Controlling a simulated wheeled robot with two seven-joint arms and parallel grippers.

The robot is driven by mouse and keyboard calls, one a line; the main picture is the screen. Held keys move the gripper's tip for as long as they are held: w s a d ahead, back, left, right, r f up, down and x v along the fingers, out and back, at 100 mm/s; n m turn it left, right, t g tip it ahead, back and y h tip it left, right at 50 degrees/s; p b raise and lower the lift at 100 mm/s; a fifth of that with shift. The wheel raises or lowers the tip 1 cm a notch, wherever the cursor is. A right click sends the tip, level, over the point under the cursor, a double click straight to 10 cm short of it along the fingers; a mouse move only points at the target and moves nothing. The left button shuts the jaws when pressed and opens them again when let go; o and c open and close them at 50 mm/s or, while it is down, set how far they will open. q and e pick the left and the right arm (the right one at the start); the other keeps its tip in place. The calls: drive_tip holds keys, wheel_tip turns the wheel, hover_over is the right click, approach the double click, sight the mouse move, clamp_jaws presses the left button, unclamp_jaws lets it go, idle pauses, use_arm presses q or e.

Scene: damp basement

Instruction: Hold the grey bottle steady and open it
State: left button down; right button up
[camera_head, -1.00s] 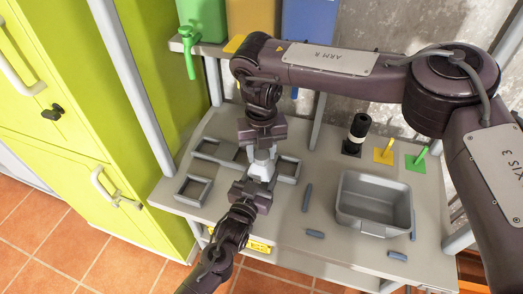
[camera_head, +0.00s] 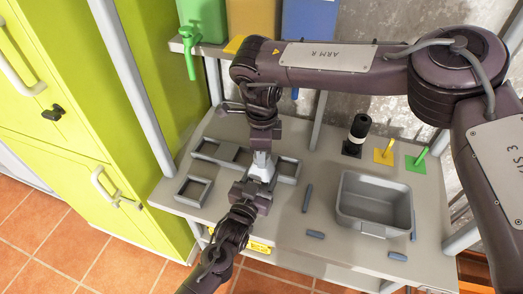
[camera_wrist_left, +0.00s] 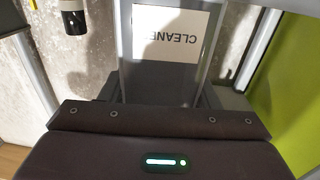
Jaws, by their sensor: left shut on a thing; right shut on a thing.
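The grey bottle (camera_head: 261,172) stands above the workbench between my two grippers, mostly hidden by them. In the left wrist view the bottle (camera_wrist_left: 157,85) carries a white label with upside-down lettering that starts "CLEANE". My left gripper (camera_head: 254,187) is shut on the bottle's body from the near side. My right gripper (camera_head: 262,153) is shut on the bottle's top end, just above the left one. The cap is hidden by the right gripper, so I cannot tell whether it has turned.
The workbench (camera_head: 285,225) holds several shallow grey trays (camera_head: 195,190) around the bottle. A grey bin (camera_head: 374,204) stands to the right. A black-and-white cylinder (camera_head: 356,135) and yellow and green holders (camera_head: 415,163) stand behind it. Small grey-blue pieces (camera_head: 315,234) lie nearby.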

drive_tip(key=shift+r, duration=0.2)
idle(0.3)
drive_tip(key=shift+r, duration=0.95)
drive_tip(key=shift+r, duration=0.1)
drive_tip(key=shift+r, duration=1.9)
use_arm(q)
drive_tip(key=shift+c, duration=2.1)
unclamp_jaws()
